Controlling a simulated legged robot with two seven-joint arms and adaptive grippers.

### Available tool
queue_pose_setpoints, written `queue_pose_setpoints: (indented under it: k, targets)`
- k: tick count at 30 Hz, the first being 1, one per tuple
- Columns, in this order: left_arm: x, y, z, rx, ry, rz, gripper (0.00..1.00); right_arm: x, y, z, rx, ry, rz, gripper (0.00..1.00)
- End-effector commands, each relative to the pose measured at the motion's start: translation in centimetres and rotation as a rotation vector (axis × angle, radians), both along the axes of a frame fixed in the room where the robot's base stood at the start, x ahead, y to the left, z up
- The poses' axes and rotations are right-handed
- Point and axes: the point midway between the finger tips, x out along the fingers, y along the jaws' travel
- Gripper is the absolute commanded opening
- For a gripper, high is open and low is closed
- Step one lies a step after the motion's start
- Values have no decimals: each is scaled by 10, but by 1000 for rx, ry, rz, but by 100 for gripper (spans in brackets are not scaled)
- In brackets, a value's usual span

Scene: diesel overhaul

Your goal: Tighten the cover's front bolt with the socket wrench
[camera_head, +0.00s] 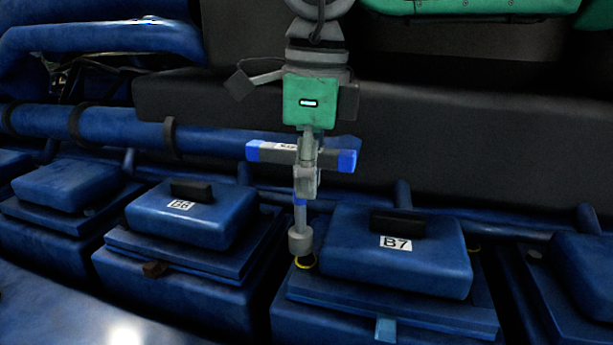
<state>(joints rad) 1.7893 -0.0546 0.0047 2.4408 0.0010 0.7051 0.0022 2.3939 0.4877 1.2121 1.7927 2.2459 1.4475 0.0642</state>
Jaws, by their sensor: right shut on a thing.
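My right gripper (308,155) comes down from the top centre, shut on the socket wrench. The wrench has a blue-ended cross handle (344,160) and a shaft pointing down to a grey socket (300,240). The socket is over the left side of the blue cover marked B7 (395,268), just above a yellow ring (305,262); I cannot tell whether they touch. A light-blue block-like piece (386,329), perhaps the front bolt, is at the near edge of B7. My left gripper is not in view.
A blue cover marked B6 (180,215), with a brown piece (153,269) at its near edge, is to the left. More blue covers stand at both sides. A blue pipe (110,125) and a dark long block (450,145) run behind them.

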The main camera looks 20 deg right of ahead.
Motion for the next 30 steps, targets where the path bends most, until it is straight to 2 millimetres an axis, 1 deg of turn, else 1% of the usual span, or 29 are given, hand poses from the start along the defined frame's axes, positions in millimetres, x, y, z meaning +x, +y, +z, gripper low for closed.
queue_pose_setpoints:
  k: [12,30]
  targets:
    - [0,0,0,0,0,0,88,2,-2,1,2,0,408,0]
    - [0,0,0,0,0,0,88,4,-5,0,3,-1,963,0]
